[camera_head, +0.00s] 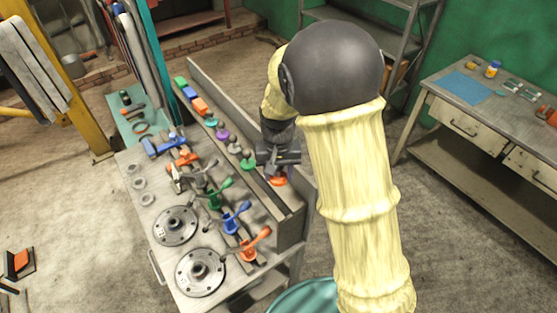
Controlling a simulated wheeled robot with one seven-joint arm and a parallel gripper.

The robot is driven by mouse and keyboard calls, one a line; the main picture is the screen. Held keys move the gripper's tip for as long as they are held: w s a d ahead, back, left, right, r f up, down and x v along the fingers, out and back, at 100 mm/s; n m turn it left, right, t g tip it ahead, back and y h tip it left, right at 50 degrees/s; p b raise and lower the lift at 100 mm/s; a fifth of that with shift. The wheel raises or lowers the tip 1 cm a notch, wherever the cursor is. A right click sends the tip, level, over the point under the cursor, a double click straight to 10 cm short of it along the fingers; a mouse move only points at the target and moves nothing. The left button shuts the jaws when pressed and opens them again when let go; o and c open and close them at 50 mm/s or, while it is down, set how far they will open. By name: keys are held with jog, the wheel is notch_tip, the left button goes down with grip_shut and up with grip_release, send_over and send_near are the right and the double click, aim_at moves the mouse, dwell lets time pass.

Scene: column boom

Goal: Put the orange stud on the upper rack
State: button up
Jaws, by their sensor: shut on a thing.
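My gripper (279,158) points down over the right side of the workbench, at the near end of a row of coloured pieces. It is shut on the orange stud (278,181), whose orange part shows just below the fingers. The upper part of the stud is hidden by the gripper. The stud is close above or touching the rack; I cannot tell which. The long rack (262,190) runs along the bench's right side, with a raised grey back board (232,105).
Along the rack stand several pieces, including purple (222,136), light green (248,163) and an orange block (200,106). Left of it are handled pieces in green (214,199), blue (231,223) and orange (248,252). Two round flanges (175,226) lie on the bench. A desk (470,110) stands right.

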jog(key=shift+w, duration=0.2)
jog(key=shift+s+d, duration=0.15)
jog(key=shift+s, duration=0.4)
jog(key=shift+f, duration=0.15)
notch_tip(320, 180, down, 2)
jog(key=shift+w+f+b, duration=0.1)
jog(key=shift+f+b, duration=0.1)
jog(key=shift+b, duration=1)
notch_tip(320, 180, down, 4)
jog(key=b, duration=0.3)
jog(key=shift+w+r, duration=0.1)
jog(key=shift+r, duration=0.2)
jog(key=shift+p, duration=0.3)
jog(key=shift+f+b, duration=1.65)
jog(key=shift+f, duration=0.7)
